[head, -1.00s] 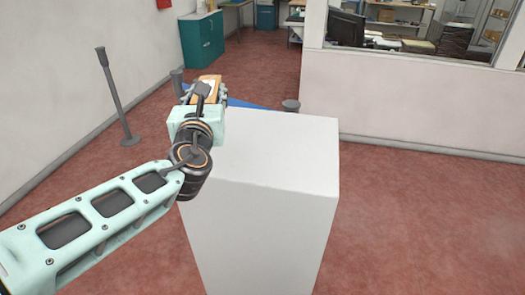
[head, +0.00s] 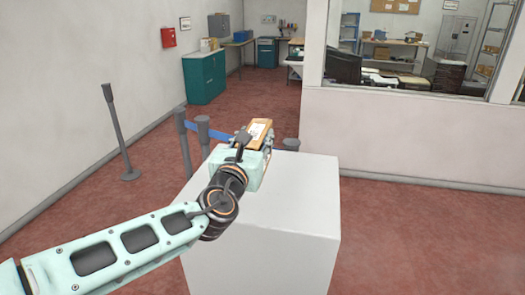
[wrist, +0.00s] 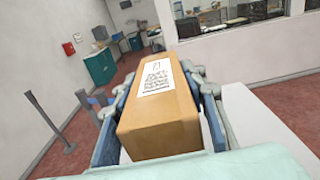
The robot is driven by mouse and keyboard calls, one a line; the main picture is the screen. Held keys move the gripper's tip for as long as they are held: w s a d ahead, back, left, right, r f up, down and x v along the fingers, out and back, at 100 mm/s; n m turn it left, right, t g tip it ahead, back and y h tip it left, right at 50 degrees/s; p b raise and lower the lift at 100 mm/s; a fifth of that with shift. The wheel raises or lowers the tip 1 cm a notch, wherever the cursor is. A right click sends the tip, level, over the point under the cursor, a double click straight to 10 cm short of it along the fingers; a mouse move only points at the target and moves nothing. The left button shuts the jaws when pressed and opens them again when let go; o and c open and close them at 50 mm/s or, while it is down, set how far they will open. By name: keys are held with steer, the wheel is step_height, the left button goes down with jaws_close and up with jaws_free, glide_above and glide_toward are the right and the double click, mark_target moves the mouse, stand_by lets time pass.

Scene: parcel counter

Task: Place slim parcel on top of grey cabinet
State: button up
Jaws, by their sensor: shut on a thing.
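The slim parcel (head: 258,132) is an orange-brown box with a white printed label. In the wrist view the parcel (wrist: 158,122) lies lengthwise between the fingers, its label facing up. My gripper (head: 256,145) is shut on it; the wrist view shows a finger of my gripper (wrist: 160,130) along each side. Gripper and parcel are over the far part of the white-grey cabinet (head: 290,200), a tall plain block with a flat top. The cabinet top (wrist: 265,125) shows at the right in the wrist view. The parcel's underside is hidden, so I cannot tell its height above the top.
Grey barrier posts (head: 203,135) with a blue belt (head: 205,131) stand behind the cabinet. Another post (head: 118,135) stands at left. A teal cabinet (head: 204,75) is far back. The near and right parts of the cabinet top are bare.

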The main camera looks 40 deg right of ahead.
steer(key=shift+w+d+p, duration=0.25)
steer(key=shift+d+p, duration=0.4)
steer(key=shift+p, duration=0.45)
steer(key=w+d+f, duration=0.1)
steer(key=f, duration=0.1)
steer(key=w+d+f+b, duration=0.1)
steer(key=w+d+f, duration=0.2)
steer(key=f, duration=0.1)
steer(key=shift+w+d+f, duration=0.3)
steer(key=shift+d+f, duration=0.05)
steer(key=shift+f, duration=0.05)
steer(key=shift+w+d+f+b, duration=0.1)
steer(key=shift+f+b, duration=0.15)
steer(key=shift+f, duration=0.7)
steer(key=shift+w+d+f+b, duration=0.1)
steer(key=shift+f+b, duration=0.15)
steer(key=shift+f, duration=0.65)
steer(key=shift+f, duration=0.2)
steer(key=o, duration=1.5)
